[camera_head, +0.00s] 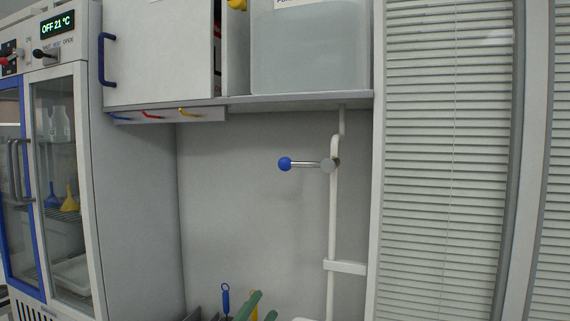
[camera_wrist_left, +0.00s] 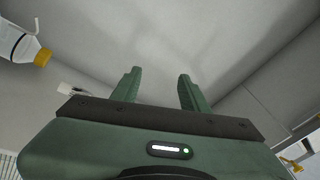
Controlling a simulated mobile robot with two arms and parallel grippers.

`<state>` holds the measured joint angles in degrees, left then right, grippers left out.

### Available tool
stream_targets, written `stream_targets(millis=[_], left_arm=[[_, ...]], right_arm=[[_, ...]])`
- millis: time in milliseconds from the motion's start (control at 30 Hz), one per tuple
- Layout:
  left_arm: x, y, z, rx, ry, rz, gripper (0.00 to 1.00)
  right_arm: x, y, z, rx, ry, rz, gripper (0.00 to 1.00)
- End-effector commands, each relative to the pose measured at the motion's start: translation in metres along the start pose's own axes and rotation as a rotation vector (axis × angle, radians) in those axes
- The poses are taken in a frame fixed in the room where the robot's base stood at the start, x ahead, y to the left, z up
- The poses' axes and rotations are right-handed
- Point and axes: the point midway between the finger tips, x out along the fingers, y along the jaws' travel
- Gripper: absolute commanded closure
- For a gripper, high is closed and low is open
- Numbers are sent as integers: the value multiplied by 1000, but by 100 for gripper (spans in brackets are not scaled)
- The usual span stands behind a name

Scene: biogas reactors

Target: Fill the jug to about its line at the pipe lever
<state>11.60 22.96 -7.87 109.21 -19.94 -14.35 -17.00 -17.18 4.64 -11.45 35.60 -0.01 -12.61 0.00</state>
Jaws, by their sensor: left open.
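The pipe lever (camera_head: 308,164) sticks out level to the left from a white upright pipe (camera_head: 333,215) and ends in a blue ball. The pipe runs down from under a shelf that bears a large translucent tank (camera_head: 310,50). My left gripper (camera_head: 259,302) shows as green fingers at the bottom edge, well below the lever. In the left wrist view its two fingers (camera_wrist_left: 158,75) stand apart with nothing between them. No jug can be made out for sure; a sliver of white shows at the bottom edge near the pipe. My right gripper is not in view.
A glass-door cabinet (camera_head: 65,190) stands at the left. Hooks in several colours (camera_head: 150,114) hang under the wall cupboard (camera_head: 160,55). A blue-handled tool (camera_head: 226,298) stands beside my left gripper. A yellow-capped bottle (camera_wrist_left: 22,44) shows in the left wrist view. The wall around the lever is clear.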

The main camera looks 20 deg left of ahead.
Motion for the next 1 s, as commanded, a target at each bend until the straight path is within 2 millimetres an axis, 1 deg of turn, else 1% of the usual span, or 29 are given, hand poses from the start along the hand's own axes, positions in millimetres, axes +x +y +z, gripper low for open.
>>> stream_targets(millis=[33,67,100,167,200,233,300,400,500,600,733,867,1000], left_arm=[[16,-26,-14,68,75,-54,55],[24,-40,-23,113,123,-86,55],[33,-60,-36,178,193,-132,55],[46,-94,-60,296,311,-209,55],[52,-118,-78,388,398,-265,55],[54,-136,-92,463,464,-307,55],[55,-174,-122,644,620,-400,55],[46,-215,-150,880,810,-500,55],[33,-242,-165,1065,952,-562,55],[21,-257,-169,1186,1044,-593,55],[14,-265,-172,1253,1101,-607,55],[18,-264,-184,1260,1112,-608,55],[27,-261,-206,1256,1112,-609,55]], right_arm=[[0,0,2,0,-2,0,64],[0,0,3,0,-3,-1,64],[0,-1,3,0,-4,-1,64],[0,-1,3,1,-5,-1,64],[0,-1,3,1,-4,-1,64],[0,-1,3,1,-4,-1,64],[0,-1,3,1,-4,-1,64],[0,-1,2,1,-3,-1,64],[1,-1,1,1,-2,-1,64],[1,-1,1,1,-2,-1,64],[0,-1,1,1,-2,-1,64],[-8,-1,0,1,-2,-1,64],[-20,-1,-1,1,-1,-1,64]])
